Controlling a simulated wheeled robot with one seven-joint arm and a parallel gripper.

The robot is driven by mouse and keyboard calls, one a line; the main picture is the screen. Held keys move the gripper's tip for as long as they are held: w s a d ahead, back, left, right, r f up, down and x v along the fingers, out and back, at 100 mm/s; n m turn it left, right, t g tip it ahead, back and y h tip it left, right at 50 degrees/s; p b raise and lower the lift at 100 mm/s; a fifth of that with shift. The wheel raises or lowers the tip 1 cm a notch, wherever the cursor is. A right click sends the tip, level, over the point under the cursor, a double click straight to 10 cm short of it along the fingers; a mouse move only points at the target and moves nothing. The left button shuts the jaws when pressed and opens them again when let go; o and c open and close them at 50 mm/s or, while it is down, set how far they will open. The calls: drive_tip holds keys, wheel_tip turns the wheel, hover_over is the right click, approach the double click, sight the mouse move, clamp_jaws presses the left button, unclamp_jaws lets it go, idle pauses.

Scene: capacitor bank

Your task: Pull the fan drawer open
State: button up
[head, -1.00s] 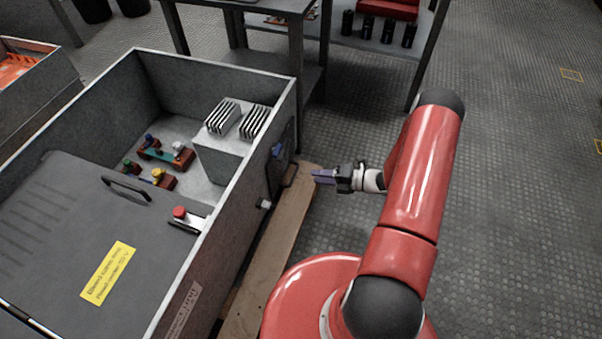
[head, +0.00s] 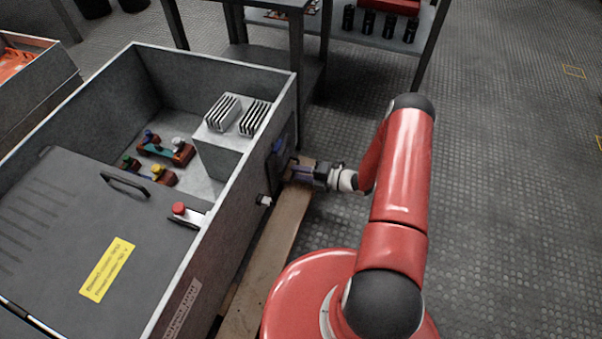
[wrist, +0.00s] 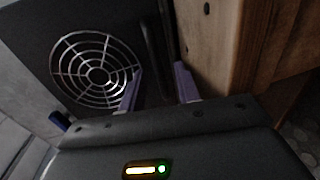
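The fan drawer (wrist: 78,40) has a dark front with a round fan grille (wrist: 97,74) in the wrist view. In the head view its dark front (head: 277,168) sits in the right side wall of the grey cabinet. A dark bar handle (wrist: 153,60) stands on it, right of the grille. My gripper (wrist: 158,88) has its purple fingers apart, one on each side of the handle's line. In the head view my gripper (head: 300,172) is at the drawer front. I cannot tell whether the fingers touch the handle.
The grey cabinet (head: 200,262) is open on top, with a grey lid (head: 60,225) over its near part. A wooden plank (head: 262,270) runs along its base, and wood (wrist: 212,50) stands close right of my fingers. Metal shelving (head: 270,5) is behind. Floor (head: 510,200) at right is clear.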

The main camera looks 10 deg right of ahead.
clamp_jaws()
drive_tip(key=shift+d, duration=0.15)
drive_tip(key=f+b+v, duration=0.1)
drive_tip(key=v, duration=0.8)
drive_tip(key=f+b+v, duration=0.1)
drive_tip(key=f+v, duration=0.1)
drive_tip(key=v, duration=0.6)
drive_tip(key=shift+s+d+f, duration=0.25)
drive_tip(key=shift+s+d, duration=0.15)
drive_tip(key=shift+d, duration=0.2)
unclamp_jaws()
